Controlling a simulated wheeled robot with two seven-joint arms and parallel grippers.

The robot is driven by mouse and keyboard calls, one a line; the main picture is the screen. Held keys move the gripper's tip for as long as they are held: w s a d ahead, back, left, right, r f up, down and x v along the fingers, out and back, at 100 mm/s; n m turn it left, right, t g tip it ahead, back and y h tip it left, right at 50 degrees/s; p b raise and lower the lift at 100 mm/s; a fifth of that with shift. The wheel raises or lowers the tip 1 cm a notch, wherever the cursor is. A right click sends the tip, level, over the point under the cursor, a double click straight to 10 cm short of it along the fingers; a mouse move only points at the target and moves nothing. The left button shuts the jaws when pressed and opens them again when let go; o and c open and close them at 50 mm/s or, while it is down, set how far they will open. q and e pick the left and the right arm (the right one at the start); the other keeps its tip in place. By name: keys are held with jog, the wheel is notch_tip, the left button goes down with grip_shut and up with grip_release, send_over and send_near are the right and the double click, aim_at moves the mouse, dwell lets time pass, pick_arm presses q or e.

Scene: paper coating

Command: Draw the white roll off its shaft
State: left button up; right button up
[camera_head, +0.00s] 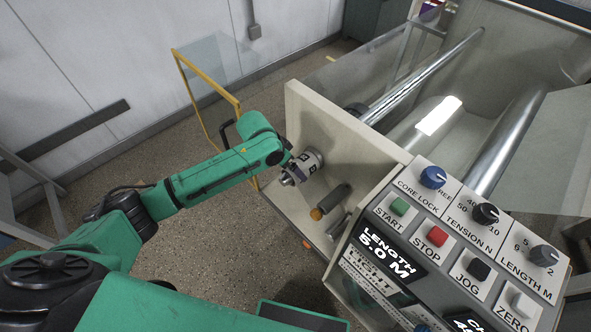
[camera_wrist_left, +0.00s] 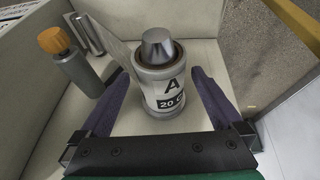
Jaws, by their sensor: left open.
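The white roll (camera_head: 310,160) is a short cylinder with a dark printed label, on the cream side panel of the machine. In the left wrist view the white roll (camera_wrist_left: 164,92) has letters reading "A" and "20", and a metal shaft end (camera_wrist_left: 158,46) sticks out of its dark-rimmed end. My left gripper (camera_head: 294,170) is at the roll. Its two dark fingers, also seen in the left wrist view (camera_wrist_left: 163,100), stand apart on either side of the roll, with a gap visible on each side. My right gripper is out of view.
Beside the roll is a grey-green cylinder with an orange end (camera_head: 331,201), and past it a small metal cylinder (camera_wrist_left: 87,33). The control panel (camera_head: 450,235) with knobs and buttons is at right. A yellow-framed clear guard (camera_head: 208,75) stands behind my left arm.

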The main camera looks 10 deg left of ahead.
aim_at(287, 174)
pick_arm(q)
jog(key=x, duration=0.4)
jog(key=shift+f, duration=0.2)
jog(key=c, duration=1.2)
jog(key=shift+s+a+p, duration=0.2)
jog(key=shift+p, duration=0.25)
jog(key=shift+c, duration=0.2)
jog(key=shift+s+a+r+p, duration=0.25)
jog(key=shift+s+a+p, duration=0.3)
jog(key=shift+s+p, duration=0.35)
jog(key=s+a+p, duration=0.7)
jog(key=s+p, duration=0.2)
jog(key=s, duration=0.1)
jog(key=shift+f, duration=0.2)
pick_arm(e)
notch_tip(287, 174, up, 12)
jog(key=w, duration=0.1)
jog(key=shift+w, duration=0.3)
pick_arm(q)
jog(key=shift+s, duration=0.1)
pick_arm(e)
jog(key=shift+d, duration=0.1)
